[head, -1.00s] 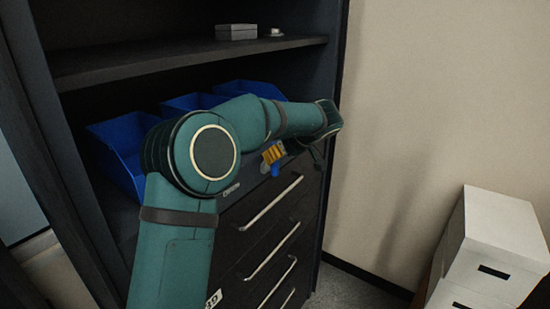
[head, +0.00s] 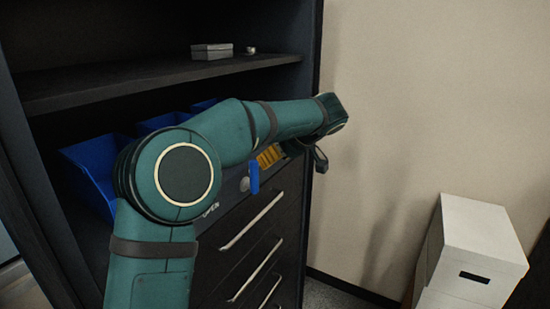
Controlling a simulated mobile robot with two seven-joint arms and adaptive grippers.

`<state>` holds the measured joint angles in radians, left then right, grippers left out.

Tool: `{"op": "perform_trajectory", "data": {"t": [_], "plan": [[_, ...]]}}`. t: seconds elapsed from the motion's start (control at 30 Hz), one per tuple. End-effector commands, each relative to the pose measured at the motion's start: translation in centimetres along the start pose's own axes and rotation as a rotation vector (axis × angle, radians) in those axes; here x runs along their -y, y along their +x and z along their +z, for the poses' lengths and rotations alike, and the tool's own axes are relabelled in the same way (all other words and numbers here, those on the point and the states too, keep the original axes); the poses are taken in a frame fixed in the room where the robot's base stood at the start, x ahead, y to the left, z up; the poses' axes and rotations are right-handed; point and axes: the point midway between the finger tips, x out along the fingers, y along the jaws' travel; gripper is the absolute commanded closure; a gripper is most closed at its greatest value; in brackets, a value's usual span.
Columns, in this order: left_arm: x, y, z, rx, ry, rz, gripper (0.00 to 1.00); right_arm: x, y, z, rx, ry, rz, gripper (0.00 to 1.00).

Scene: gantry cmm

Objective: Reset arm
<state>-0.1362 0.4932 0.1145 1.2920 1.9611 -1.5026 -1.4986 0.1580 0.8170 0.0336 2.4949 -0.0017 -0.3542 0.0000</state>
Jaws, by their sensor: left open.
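My left arm comes up from the lower left in the head view, bends at a large round teal joint and reaches right across the front of the dark cabinet (head: 215,255). My left gripper (head: 319,160) is a small dark shape below the wrist at the arm's far end, in front of the cabinet's right edge. It is open, with nothing visible in it, and is partly hidden by the wrist. My right gripper is out of view.
Several blue bins (head: 88,165) stand in the cabinet behind my arm. A grey box (head: 212,52) sits on the upper shelf (head: 150,78). Drawers with bar handles are below. A white box stack (head: 478,240) stands at right. Bare wall lies between.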

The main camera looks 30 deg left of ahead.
Motion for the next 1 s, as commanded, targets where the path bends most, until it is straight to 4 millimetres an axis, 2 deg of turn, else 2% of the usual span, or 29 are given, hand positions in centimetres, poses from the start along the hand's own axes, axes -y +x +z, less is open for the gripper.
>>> {"op": "perform_trajectory", "data": {"t": [0.4, 0.47, 0.57, 0.67, 0.77, 0.87, 0.9, 0.97, 1.0], "plan": [[-0.1, 0.2, 0.1, -0.006, 0.001, 0.0, 0.43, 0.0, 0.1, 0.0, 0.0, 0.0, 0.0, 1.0], [-0.3, 1.0, 0.5, -0.026, 0.004, 0.004, 0.43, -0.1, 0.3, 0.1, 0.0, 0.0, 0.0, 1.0], [-1.1, 3.6, 2.0, -0.107, 0.013, 0.026, 0.43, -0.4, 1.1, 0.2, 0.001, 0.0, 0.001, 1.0], [-2.7, 7.6, 4.8, -0.223, 0.044, 0.096, 0.43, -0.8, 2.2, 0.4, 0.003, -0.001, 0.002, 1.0], [-4.4, 11.7, 9.0, -0.31, 0.106, 0.218, 0.43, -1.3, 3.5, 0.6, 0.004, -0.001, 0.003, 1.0], [-5.6, 15.4, 14.5, -0.333, 0.193, 0.361, 0.43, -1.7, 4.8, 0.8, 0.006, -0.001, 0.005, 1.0], [-5.9, 16.6, 17.0, -0.324, 0.232, 0.418, 0.43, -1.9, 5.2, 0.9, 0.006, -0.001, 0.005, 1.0], [-5.9, 18.2, 20.7, -0.293, 0.289, 0.499, 0.43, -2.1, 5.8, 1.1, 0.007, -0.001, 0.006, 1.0], [-5.8, 19.2, 23.3, -0.263, 0.328, 0.549, 0.43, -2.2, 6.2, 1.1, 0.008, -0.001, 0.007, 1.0]]}}
